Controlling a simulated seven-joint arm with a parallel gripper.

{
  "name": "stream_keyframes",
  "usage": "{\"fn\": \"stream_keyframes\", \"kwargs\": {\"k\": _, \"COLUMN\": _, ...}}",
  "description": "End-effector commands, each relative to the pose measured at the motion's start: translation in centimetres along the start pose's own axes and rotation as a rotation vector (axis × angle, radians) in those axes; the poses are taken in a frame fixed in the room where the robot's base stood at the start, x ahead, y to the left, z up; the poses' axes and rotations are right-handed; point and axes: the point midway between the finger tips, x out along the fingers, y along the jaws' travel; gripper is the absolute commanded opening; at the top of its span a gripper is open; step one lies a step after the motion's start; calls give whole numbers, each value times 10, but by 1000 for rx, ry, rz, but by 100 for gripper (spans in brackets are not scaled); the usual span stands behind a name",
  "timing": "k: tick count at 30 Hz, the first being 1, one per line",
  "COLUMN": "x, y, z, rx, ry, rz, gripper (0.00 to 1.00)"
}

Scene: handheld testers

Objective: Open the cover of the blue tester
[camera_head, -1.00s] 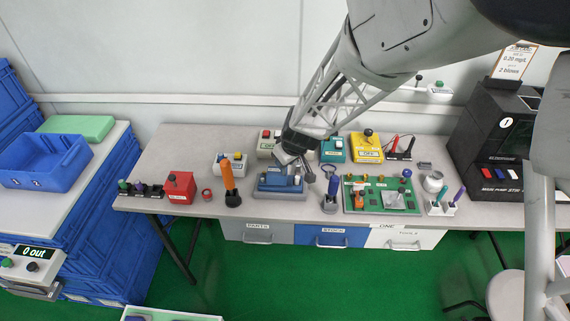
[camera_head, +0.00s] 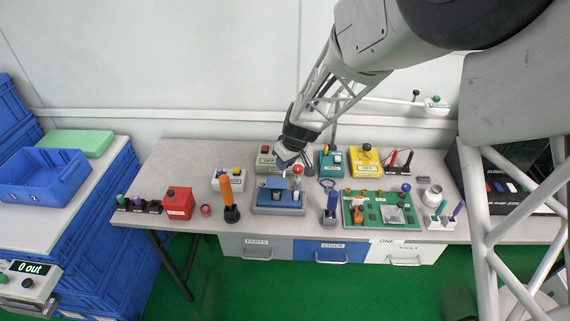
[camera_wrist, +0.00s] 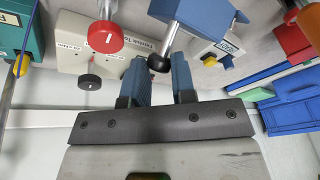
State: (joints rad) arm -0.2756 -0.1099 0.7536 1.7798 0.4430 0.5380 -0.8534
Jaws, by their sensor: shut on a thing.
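The blue tester (camera_head: 290,198) stands on the grey bench, just below my gripper (camera_head: 284,170) in the head view. In the wrist view a black ball knob (camera_wrist: 158,63) on a metal rod sits between the two blue fingertips of my gripper (camera_wrist: 158,78). The gripper is shut on this knob. The rod leads to a blue part (camera_wrist: 195,14), seemingly the tester's cover, cut off by the picture edge. My gripper hides part of the tester's top, so the cover's angle cannot be told.
A grey tester (camera_head: 267,160) is behind, a teal tester (camera_head: 331,163) to the right, an orange-handled tool (camera_head: 227,190) to the left. A green board (camera_head: 352,212) lies at the right.

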Motion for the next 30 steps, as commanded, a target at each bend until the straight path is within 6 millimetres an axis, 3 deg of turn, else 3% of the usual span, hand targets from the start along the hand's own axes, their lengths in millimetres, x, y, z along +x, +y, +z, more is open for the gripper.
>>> {"fn": "stream_keyframes", "kwargs": {"k": 10, "x": 7, "y": 10, "z": -8, "rx": 1, "ry": -1, "rz": -1, "gripper": 0}}
{"fn": "stream_keyframes", "kwargs": {"k": 30, "x": 32, "y": 33, "z": -22, "rx": 96, "ry": -252, "rz": -232, "gripper": 0}}
